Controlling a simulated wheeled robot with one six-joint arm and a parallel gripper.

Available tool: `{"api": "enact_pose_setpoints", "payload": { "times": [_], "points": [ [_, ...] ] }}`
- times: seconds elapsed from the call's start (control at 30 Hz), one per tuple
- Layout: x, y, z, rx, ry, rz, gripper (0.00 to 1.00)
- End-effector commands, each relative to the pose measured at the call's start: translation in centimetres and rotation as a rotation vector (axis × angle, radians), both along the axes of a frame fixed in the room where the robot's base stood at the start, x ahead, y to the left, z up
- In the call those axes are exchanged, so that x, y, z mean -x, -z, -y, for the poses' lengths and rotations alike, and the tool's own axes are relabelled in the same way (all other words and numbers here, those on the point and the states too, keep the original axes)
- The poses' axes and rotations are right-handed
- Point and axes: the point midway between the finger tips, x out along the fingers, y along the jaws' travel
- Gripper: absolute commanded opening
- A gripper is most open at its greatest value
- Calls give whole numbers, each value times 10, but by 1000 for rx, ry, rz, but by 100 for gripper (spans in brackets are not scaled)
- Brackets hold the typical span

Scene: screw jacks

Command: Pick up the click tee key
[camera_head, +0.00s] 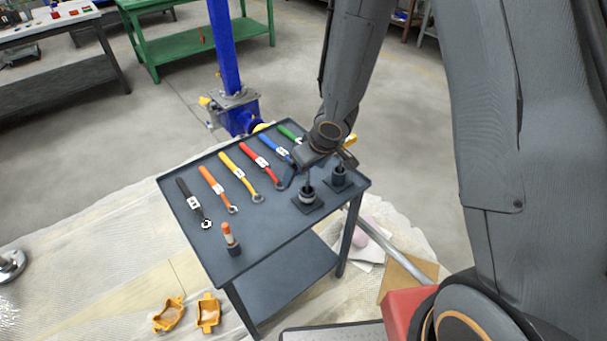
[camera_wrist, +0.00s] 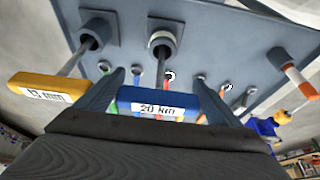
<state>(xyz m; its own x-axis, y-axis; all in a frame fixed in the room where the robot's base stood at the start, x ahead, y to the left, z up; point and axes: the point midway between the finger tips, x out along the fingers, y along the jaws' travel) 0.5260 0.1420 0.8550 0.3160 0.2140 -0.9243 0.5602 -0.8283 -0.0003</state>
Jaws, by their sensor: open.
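A blue tee handle marked "20 Nm" (camera_wrist: 158,106), which looks like the click tee key, lies crosswise between my fingers in the wrist view. Its thin shaft stands in a round dark holder (camera_head: 308,195) on the table. My gripper (camera_wrist: 160,82) is open, with one finger at each end of the handle. I cannot tell whether the fingers touch it. In the head view my gripper (camera_head: 296,172) is above that holder and its wrist hides the blue handle.
The dark table (camera_head: 275,235) carries a row of wrenches: black (camera_head: 193,201), orange (camera_head: 217,189), yellow (camera_head: 240,177), red, blue and green. An orange-and-white handled tool (camera_head: 228,234) stands at the near left. A blue column (camera_head: 222,45) rises behind. Two yellow parts (camera_head: 208,313) lie on the floor.

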Motion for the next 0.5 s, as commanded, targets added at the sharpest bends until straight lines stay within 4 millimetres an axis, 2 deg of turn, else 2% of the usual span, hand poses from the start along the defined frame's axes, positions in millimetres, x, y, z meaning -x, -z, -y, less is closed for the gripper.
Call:
{"api": "enact_pose_setpoints", "payload": {
  "times": [0.1,0.37,0.4,0.5],
  "points": [
    [-5,12,-3,-1,0,1,88],
    [-5,14,-3,0,1,1,88],
    [-5,14,-3,0,1,1,86],
    [-5,14,-3,0,1,1,69]
  ]
}}
